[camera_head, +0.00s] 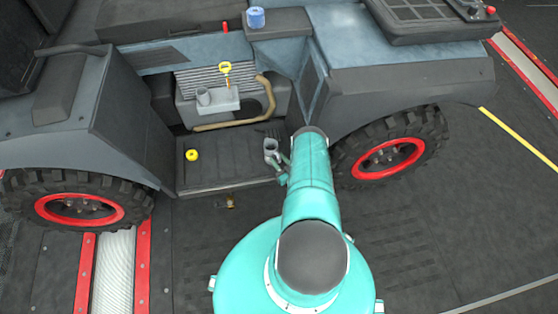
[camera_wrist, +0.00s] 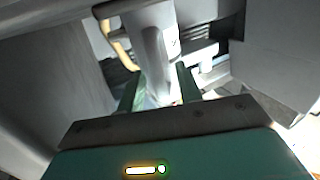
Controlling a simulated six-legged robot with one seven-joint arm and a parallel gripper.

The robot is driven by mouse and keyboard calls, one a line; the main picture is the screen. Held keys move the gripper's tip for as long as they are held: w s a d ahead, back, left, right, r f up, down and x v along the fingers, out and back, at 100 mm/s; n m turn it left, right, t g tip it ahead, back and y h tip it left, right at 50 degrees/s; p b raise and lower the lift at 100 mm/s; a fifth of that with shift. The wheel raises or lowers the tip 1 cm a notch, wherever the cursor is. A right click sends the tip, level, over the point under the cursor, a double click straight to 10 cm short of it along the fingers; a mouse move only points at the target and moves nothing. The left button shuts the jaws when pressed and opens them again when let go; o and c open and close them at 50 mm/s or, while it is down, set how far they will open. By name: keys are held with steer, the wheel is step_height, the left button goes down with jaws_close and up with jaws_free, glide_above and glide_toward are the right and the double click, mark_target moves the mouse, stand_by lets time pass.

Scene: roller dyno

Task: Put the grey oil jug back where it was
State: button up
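The grey oil jug (camera_head: 271,146) is upright at the end of my arm in the head view, over the right end of the black ledge (camera_head: 222,177). I cannot tell whether it touches the ledge. In the wrist view the jug (camera_wrist: 157,55) fills the space between my two green fingers. My gripper (camera_wrist: 160,82) appears shut on it, with a finger on each side. In the head view my gripper (camera_head: 279,165) is small and partly hidden by my arm.
A yellow cap (camera_head: 192,155) lies on the ledge's left part. Behind is the engine block (camera_head: 220,100) with a yellow-handled dipstick (camera_head: 225,68) and tan hose (camera_head: 265,98). A blue roll-like object (camera_head: 256,17) stands above. Wheels (camera_head: 390,158) and body panels flank the bay.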

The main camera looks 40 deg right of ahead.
steer(key=shift+r, duration=0.1)
steer(key=shift+s, duration=0.2)
steer(key=s+a, duration=0.2)
steer(key=s, duration=0.9)
steer(key=shift+s+a, duration=0.2)
